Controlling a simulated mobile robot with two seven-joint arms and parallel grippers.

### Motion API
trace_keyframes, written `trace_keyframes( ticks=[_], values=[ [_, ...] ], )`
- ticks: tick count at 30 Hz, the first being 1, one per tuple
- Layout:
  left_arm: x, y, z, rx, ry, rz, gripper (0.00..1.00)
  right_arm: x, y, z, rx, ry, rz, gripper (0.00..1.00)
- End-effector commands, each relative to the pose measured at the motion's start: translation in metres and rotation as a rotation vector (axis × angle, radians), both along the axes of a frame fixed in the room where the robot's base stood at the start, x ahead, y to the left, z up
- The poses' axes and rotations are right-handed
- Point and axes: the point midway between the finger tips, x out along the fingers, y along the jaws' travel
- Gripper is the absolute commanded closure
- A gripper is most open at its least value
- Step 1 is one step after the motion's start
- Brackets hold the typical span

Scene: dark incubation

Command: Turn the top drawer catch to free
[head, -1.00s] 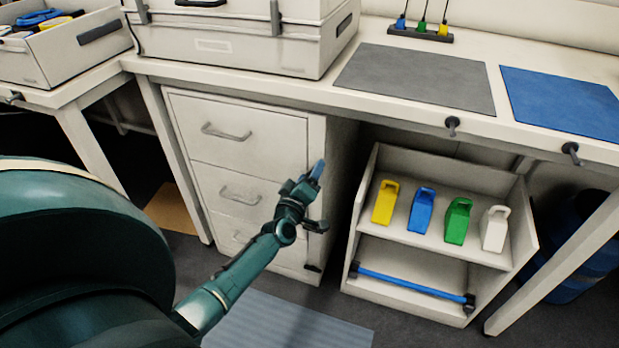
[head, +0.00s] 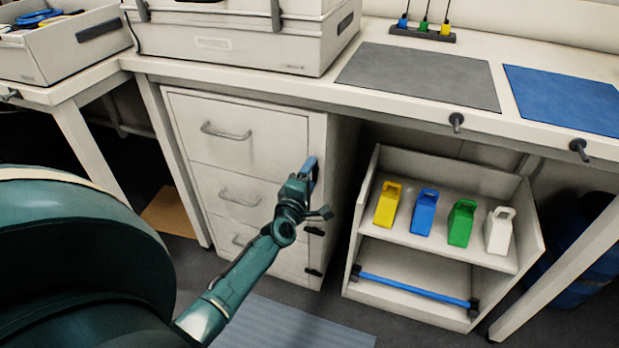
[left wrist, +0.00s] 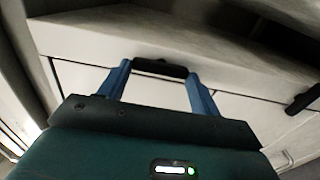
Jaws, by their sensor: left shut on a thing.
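The white drawer cabinet (head: 208,150) stands under the bench with its drawers closed. My left gripper (head: 311,166) is at the upper right edge of its front, beside the top drawer. In the left wrist view its two blue fingers (left wrist: 160,82) are shut on the dark top drawer catch (left wrist: 160,68), one finger at each end. In the head view that catch is hidden behind the gripper. A lower dark catch (head: 315,231) and a bottom catch (head: 314,272) show on the same edge strip. My right gripper is not in view.
Right of the cabinet stands a low shelf (head: 415,262) with yellow, blue, green and white handled blocks and a blue bar (head: 415,286). The bench top (head: 300,88) overhangs the cabinet, with dark hooks (head: 456,121) on its front edge. Floor in front is clear.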

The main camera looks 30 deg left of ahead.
Motion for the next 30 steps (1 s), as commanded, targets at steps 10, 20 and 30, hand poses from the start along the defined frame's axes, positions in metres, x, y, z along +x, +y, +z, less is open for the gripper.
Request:
trace_keyframes(
  ticks=[10, 20, 30],
  values=[
    [-0.0004, 0.0, -0.0007, -0.017, -0.003, 0.001, 0.59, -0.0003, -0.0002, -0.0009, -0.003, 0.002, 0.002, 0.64],
    [-0.0003, -0.0001, -0.0005, -0.015, -0.003, 0.0, 0.21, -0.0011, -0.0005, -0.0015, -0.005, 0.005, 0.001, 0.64],
    [-0.0015, -0.0004, -0.0003, -0.013, -0.002, 0.0, 0.15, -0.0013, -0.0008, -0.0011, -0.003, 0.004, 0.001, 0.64]
  ],
)
